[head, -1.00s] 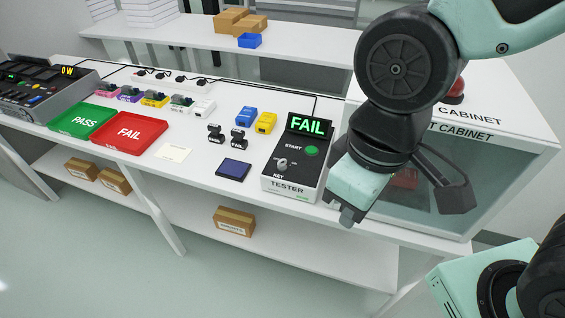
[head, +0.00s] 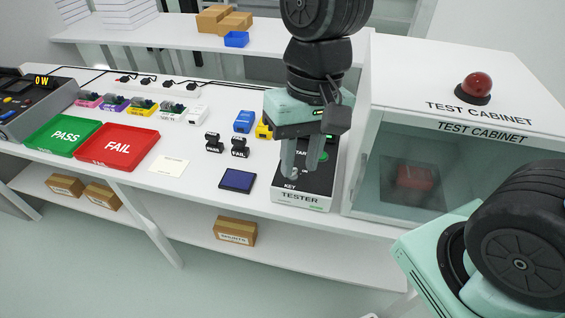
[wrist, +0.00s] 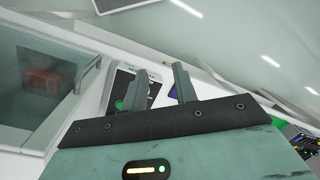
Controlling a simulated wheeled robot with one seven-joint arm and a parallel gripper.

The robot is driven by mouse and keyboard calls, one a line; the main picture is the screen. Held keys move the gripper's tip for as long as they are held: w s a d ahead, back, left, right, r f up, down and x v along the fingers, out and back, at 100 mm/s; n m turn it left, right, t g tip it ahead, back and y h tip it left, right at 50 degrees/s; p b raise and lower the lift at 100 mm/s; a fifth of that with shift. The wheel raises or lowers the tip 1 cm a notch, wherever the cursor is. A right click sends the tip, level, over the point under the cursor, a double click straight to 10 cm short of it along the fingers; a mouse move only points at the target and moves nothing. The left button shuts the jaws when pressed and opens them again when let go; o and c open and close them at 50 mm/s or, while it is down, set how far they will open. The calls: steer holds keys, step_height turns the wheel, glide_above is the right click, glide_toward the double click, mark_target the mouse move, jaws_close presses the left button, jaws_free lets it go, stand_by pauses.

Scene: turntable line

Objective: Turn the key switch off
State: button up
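The tester (head: 303,199) is a black-topped box with a white front on the bench. Its KEY label shows at the near left of its top. The key switch (head: 294,174) is mostly hidden by my gripper's left finger, so I cannot tell its position. The green start button (head: 324,156) shows beside the right finger. My gripper (head: 302,172) points down over the tester, fingers apart with nothing between them. In the wrist view the two fingers (wrist: 160,85) are also spread, with part of the tester (wrist: 123,80) behind them. The tester's screen is hidden by my gripper.
The glass-fronted test cabinet (head: 455,128) stands just right of the tester, a red item inside and a red dome on top. A dark blue pad (head: 237,180), two black stamps (head: 239,146) and blue and yellow blocks lie left. Red (head: 118,146) and green (head: 64,134) trays are farther left.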

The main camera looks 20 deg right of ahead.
steer(key=w+d+f+m+y+b, duration=0.2)
steer(key=w+d+m+y, duration=0.1)
steer(key=w+d+m, duration=1.1)
steer(key=a+f, duration=0.2)
steer(key=f, duration=0.3)
steer(key=a+f+m, duration=0.1)
steer(key=a+f, duration=0.2)
steer(key=f, duration=0.2)
steer(key=a+f+m, duration=0.1)
steer(key=a+f, duration=0.2)
steer(key=f, duration=0.2)
steer(key=shift+s+a+f, duration=0.25)
steer(key=shift+s+f, duration=0.05)
steer(key=shift+f, duration=0.05)
jaws_close()
